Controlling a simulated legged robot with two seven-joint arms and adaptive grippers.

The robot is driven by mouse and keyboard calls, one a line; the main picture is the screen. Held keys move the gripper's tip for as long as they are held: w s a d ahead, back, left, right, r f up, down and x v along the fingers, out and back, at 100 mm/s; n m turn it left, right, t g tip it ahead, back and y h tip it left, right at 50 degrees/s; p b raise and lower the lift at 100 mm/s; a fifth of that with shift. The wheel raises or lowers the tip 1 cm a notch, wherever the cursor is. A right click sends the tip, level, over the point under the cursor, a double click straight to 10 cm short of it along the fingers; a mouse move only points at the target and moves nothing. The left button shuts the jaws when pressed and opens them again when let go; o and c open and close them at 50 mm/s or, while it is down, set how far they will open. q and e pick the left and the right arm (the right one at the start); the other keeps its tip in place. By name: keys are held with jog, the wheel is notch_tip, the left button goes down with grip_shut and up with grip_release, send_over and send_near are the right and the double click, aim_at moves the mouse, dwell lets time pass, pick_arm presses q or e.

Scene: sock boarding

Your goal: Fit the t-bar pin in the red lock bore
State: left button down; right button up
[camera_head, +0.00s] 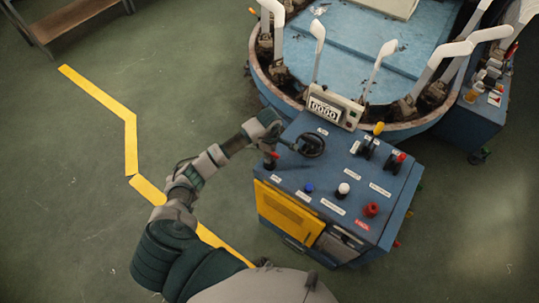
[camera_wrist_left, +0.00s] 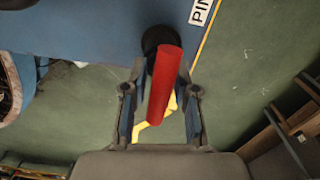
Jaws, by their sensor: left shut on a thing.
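My left gripper (camera_head: 271,150) is at the left edge of the blue console, left of the black handwheel. In the left wrist view my left gripper (camera_wrist_left: 160,120) is shut on the red bar of the t-bar pin (camera_wrist_left: 166,75). A black round holder (camera_wrist_left: 158,38) is behind the bar's far end; whether the pin is still seated in it is hidden. The red end of the pin (camera_head: 274,154) just shows in the head view. A red round fitting (camera_head: 371,209), likely the red lock bore, is at the console's front right, beside a red label. My right gripper is out of view.

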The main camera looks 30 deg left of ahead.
pick_arm(q)
jog(key=shift+r, duration=0.35)
jog(key=r, duration=0.9)
jog(key=shift+d, duration=0.2)
jog(key=shift+a+r, duration=0.1)
jog(key=shift+r, duration=0.6)
jog(key=shift+a+r+p, duration=0.15)
jog(key=shift+r+p, duration=0.3)
jog(key=shift+r, duration=0.25)
jog(key=shift+r+p, duration=1.35)
jog(key=shift+r, duration=0.95)
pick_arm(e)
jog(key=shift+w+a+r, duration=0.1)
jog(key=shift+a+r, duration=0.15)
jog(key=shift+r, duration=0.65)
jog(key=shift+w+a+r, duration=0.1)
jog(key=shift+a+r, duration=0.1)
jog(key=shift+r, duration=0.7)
